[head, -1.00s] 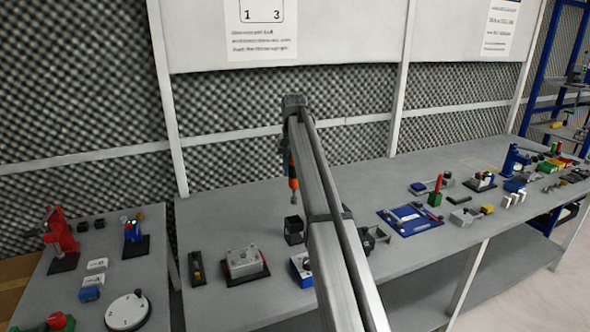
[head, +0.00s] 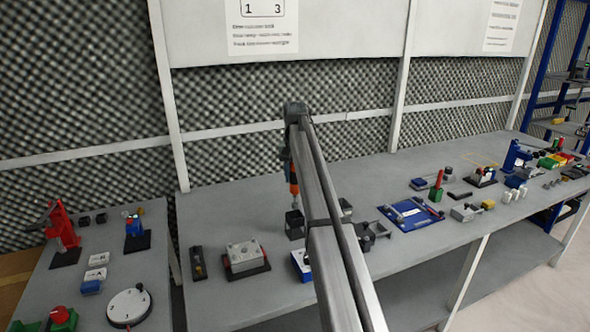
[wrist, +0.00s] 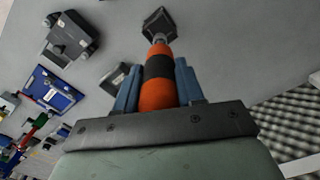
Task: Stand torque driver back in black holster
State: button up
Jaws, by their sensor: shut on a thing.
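The torque driver (head: 294,188), orange with a black band, is upright below my gripper (head: 289,160) in the head view. In the wrist view my gripper (wrist: 157,78) has its blue fingers shut on both sides of the torque driver (wrist: 158,68). The black holster (head: 294,226), a small square open-topped cup, stands on the bench directly below the driver. In the wrist view the holster (wrist: 158,20) is just beyond the driver's grey tip, which overlaps its near edge. I cannot tell whether the tip is inside the opening.
A grey block on a dark base (head: 245,258) and a narrow black holder (head: 198,263) lie left of the holster. A blue-sided box (head: 301,265) is in front, partly hidden by my arm. A grey clamp-like part (head: 372,232) and a blue board (head: 411,213) lie to the right.

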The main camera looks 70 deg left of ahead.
aim_at(295, 202)
jog(key=shift+f, duration=5.5)
dwell(1.0)
jog(key=o, duration=1.2)
notch_tip(295, 202, up, 14)
jog(key=shift+f, duration=0.1)
